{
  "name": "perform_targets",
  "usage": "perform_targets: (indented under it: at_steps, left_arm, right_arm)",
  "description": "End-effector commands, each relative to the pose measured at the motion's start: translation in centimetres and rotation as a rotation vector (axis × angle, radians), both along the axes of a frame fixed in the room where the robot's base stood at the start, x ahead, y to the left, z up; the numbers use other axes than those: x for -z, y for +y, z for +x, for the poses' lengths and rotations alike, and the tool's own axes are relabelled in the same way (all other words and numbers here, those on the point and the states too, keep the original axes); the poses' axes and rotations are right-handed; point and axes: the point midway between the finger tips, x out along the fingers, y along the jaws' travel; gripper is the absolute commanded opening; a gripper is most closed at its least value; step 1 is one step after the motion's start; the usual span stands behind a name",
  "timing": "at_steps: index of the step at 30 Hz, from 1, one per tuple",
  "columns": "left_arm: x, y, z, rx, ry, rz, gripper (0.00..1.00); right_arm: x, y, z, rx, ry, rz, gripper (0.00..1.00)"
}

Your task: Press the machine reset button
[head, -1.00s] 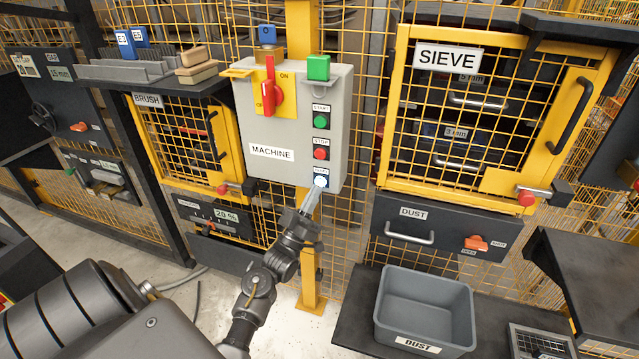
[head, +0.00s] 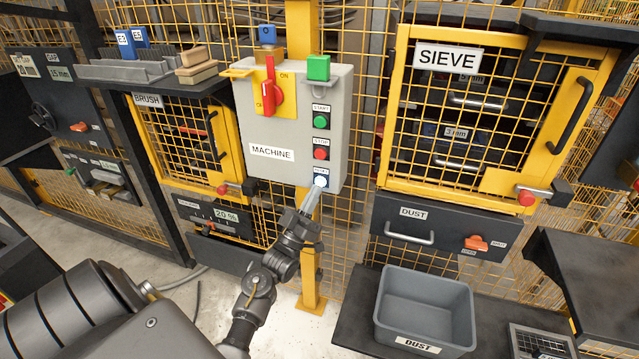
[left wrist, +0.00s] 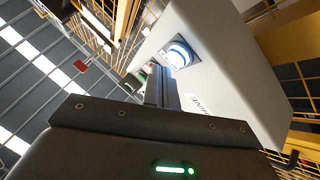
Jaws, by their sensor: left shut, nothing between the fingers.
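The grey machine control box (head: 262,172) is mounted on a yellow post. Its blue-white reset button (head: 320,182) is at the lower right of the face, under the red stop button (head: 320,154) and the green start button (head: 320,121). My left gripper (head: 316,190) is shut and empty, its fingertips just below the reset button and partly over it. In the left wrist view the reset button (left wrist: 179,54) glows with a pale ring, and the shut fingers (left wrist: 160,85) point towards it. Whether the tips touch it I cannot tell. My right gripper does not show.
The sieve cabinet (head: 398,110) stands to the right, above the dust drawer (head: 455,231). A grey dust bin (head: 380,325) sits lower right. The brush door (head: 233,150) is left.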

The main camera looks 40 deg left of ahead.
Motion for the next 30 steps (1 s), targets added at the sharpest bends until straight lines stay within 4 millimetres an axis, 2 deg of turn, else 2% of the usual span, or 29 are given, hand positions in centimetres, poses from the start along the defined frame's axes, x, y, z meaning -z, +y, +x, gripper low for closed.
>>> perform_targets:
  at_steps: [30]
  left_arm:
    - [-0.01,0.3,0.86,0.0,0.0,0.0,0.0]
  right_arm:
    - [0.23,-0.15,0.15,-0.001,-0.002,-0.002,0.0]
